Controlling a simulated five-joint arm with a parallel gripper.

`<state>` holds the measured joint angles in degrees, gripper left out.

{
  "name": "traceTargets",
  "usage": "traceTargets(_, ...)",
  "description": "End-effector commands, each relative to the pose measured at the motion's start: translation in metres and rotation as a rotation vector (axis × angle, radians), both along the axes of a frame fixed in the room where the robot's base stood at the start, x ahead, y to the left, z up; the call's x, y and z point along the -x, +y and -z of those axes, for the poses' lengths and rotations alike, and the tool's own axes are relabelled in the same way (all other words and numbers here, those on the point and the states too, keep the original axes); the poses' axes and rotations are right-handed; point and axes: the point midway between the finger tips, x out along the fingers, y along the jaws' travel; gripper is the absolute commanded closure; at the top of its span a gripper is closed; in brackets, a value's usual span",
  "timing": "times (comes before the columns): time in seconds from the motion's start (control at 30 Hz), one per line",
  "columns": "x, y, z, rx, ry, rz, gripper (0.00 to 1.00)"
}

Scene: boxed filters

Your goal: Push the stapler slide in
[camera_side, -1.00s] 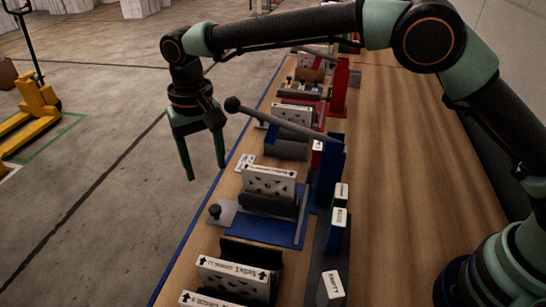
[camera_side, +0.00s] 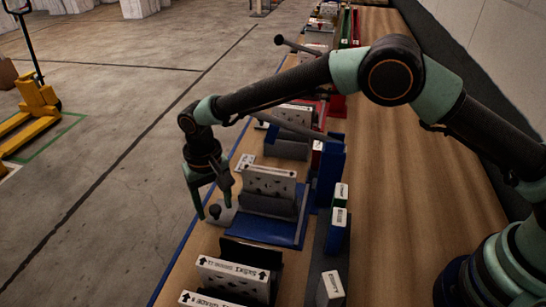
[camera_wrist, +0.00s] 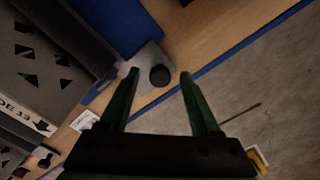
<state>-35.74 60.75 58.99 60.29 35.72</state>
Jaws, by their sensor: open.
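The stapler slide (camera_side: 224,217) is a grey metal plate with a round black knob (camera_side: 214,212) at its left end. It sticks out to the left of a blue base plate (camera_side: 262,229) near the bench's left edge. My gripper (camera_side: 214,211) points down, open, with its green fingers on either side of the knob in the side view. In the wrist view the slide (camera_wrist: 143,84) and knob (camera_wrist: 160,76) lie between the two fingertips (camera_wrist: 159,74). I cannot tell whether a finger touches the knob. A white carton (camera_side: 270,181) stands upright in a dark cradle beside the slide.
A blue upright (camera_side: 329,170) with a grey lever stands behind the cradle. More cartons (camera_side: 232,273) stand nearer the camera, and red fixtures (camera_side: 337,106) farther off. The bench's right side (camera_side: 400,220) is clear. A blue strip (camera_wrist: 240,45) marks the bench edge, with floor beyond it.

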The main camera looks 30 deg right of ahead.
Motion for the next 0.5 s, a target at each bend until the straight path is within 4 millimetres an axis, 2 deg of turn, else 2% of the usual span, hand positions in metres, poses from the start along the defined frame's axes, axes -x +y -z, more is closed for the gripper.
traceTargets(0.13, -0.0001, 0.0001, -0.0002, 0.0, 0.0, 0.0, 0.36)
traceTargets(0.17, -0.0001, 0.0001, -0.0002, 0.0, 0.0, 0.0, 0.4)
traceTargets(0.3, -0.0001, 0.0001, -0.0004, 0.0, 0.0, 0.0, 0.93)
traceTargets(0.33, -0.0001, 0.0001, -0.0004, 0.0, 0.0, 0.0, 1.0)
traceTargets(0.5, -0.0001, 0.0001, -0.0006, 0.0, 0.0, 0.0, 1.0)
